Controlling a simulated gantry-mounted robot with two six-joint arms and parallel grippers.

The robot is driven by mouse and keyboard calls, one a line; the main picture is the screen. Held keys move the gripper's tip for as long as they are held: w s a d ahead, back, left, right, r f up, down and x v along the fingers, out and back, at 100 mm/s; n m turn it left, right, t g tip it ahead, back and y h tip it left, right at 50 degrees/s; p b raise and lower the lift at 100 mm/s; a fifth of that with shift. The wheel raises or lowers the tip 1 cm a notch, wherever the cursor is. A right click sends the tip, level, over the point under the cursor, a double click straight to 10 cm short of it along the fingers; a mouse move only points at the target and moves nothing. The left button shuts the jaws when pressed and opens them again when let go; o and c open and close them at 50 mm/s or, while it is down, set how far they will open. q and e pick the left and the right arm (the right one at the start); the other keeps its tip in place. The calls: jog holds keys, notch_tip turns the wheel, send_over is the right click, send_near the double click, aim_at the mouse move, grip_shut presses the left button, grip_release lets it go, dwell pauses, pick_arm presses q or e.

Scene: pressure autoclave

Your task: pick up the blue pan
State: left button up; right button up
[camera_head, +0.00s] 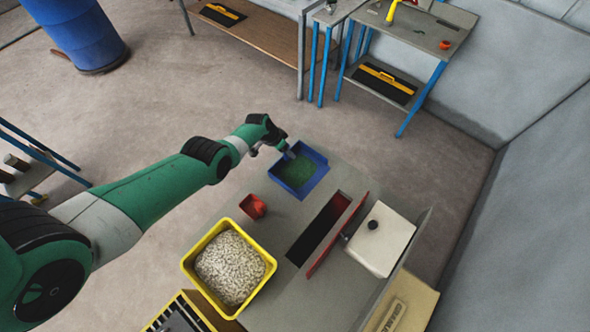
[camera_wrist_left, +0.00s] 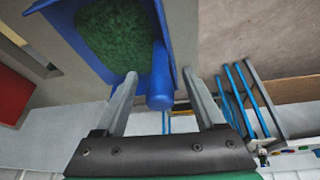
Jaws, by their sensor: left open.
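The blue pan (camera_head: 314,186) holds green granules and sits at the far end of the grey worktop. In the left wrist view the pan (camera_wrist_left: 66,32) fills the upper left, and its round blue handle (camera_wrist_left: 160,88) points toward my gripper. My left gripper (camera_head: 289,153) is at the pan's far edge. In the wrist view the left gripper (camera_wrist_left: 160,74) is open, with the handle appearing between its two fingers. Neither finger clearly touches the handle. My right gripper is in neither view.
A small red container (camera_head: 254,207) and a yellow bin (camera_head: 190,272) of pale pellets stand nearer on the worktop (camera_head: 275,222). Right of them are a dark slot, an upright red panel (camera_head: 336,238) and a white box (camera_head: 381,242). Blue-legged tables (camera_head: 404,130) stand behind, beyond open floor.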

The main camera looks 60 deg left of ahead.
pick_arm(q)
jog(key=shift+r, duration=0.1)
grip_shut()
dwell(1.3)
